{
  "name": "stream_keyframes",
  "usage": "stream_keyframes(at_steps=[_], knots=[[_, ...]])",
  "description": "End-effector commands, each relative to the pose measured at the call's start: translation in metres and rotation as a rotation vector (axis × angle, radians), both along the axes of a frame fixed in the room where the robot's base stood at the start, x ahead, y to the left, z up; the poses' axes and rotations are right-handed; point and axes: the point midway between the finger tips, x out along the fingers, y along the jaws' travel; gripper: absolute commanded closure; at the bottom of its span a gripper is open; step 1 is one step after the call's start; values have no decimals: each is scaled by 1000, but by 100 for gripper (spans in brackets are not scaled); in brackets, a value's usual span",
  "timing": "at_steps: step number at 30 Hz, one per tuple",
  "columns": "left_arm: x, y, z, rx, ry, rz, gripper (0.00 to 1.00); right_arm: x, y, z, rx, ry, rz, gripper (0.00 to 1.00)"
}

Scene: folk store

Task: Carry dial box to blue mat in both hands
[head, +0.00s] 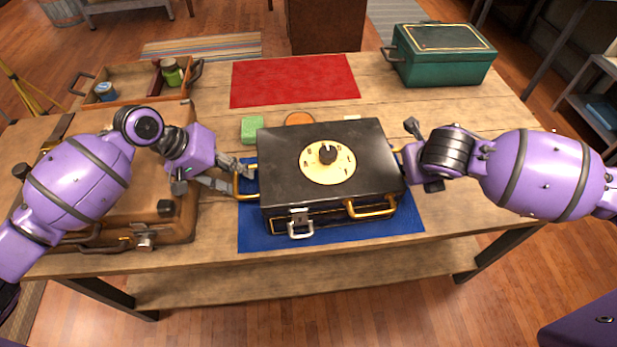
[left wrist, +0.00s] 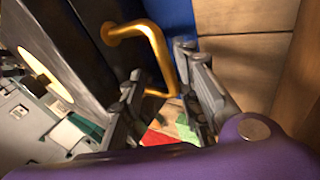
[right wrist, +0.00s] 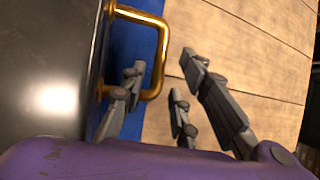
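The dial box (head: 285,185) is a black case with a cream dial, brass side handles and a front clasp. It appears to rest flat on the blue mat (head: 246,240), which shows around its sides and front. My left gripper (head: 243,177) is at the box's left brass handle (left wrist: 158,50); its fingers are apart, with the handle between them. My right gripper (right wrist: 160,75) is at the right brass handle (right wrist: 158,60). One finger is inside the handle loop and the other outside, with a gap. The box's underside is hidden.
A brown case (head: 120,210) stands left of the box. A wooden tray (head: 135,100) with jars is at the back left. A red mat (head: 295,80) lies empty behind. A green box (head: 440,65) stands at the back right. A green block (head: 252,129) sits just behind the dial box.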

Motion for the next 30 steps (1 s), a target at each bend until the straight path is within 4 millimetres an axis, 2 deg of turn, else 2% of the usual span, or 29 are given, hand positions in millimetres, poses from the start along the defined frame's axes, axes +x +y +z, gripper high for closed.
stream_keyframes(at_steps=[14, 30], knots=[[0, 4, 7, -2, -3, 1, 72, 0, -2, 0, -2, 0, -4, 72], [-15, 59, 88, 1, -2, 1, 72, 0, -2, 0, -2, 0, -4, 72]])
